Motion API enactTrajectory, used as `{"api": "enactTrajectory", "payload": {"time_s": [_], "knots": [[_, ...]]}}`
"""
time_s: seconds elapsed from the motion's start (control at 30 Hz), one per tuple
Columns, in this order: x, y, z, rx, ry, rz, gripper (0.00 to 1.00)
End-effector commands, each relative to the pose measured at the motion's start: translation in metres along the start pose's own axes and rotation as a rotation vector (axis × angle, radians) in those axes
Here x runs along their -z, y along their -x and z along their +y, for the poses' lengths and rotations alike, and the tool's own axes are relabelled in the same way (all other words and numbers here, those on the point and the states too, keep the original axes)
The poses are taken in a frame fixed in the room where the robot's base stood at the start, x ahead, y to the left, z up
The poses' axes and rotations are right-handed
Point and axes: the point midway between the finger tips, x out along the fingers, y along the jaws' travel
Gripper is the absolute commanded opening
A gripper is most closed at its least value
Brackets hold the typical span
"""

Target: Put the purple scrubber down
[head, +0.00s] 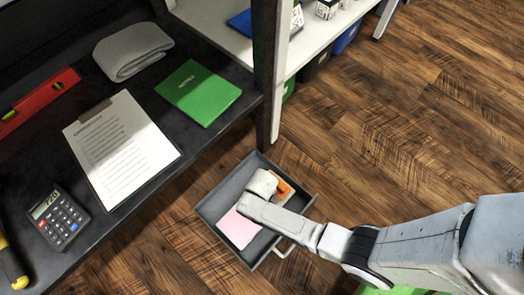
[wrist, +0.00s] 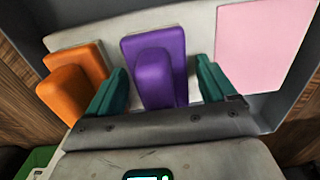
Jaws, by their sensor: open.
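The purple scrubber (wrist: 155,60) lies in the open grey drawer (head: 222,195), on a pale flat surface (wrist: 202,25) in the wrist view. My gripper (wrist: 160,82) is open, with one green finger on each side of the scrubber's raised grip. Small gaps show between the fingers and the grip. In the head view my gripper (head: 262,184) is down in the drawer and hides the purple scrubber.
An orange scrubber (wrist: 75,80) lies left of the purple one, close to the left finger; a pink sheet (wrist: 262,45) lies right. Drawer walls surround them. A dark desk (head: 180,140) holds a clipboard (head: 120,150), calculator (head: 58,215) and green notebook (head: 198,92).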

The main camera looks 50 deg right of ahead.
Motion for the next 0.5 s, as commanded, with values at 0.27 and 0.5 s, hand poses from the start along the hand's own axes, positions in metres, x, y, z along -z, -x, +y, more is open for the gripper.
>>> {"api": "enactTrajectory", "payload": {"time_s": [0.27, 0.5], "knots": [[0.0, 0.012, 0.0, 0.0, 0.0, 0.001, 0.84], [0.0, 0.057, 0.0, 0.001, -0.001, 0.002, 0.84]]}}
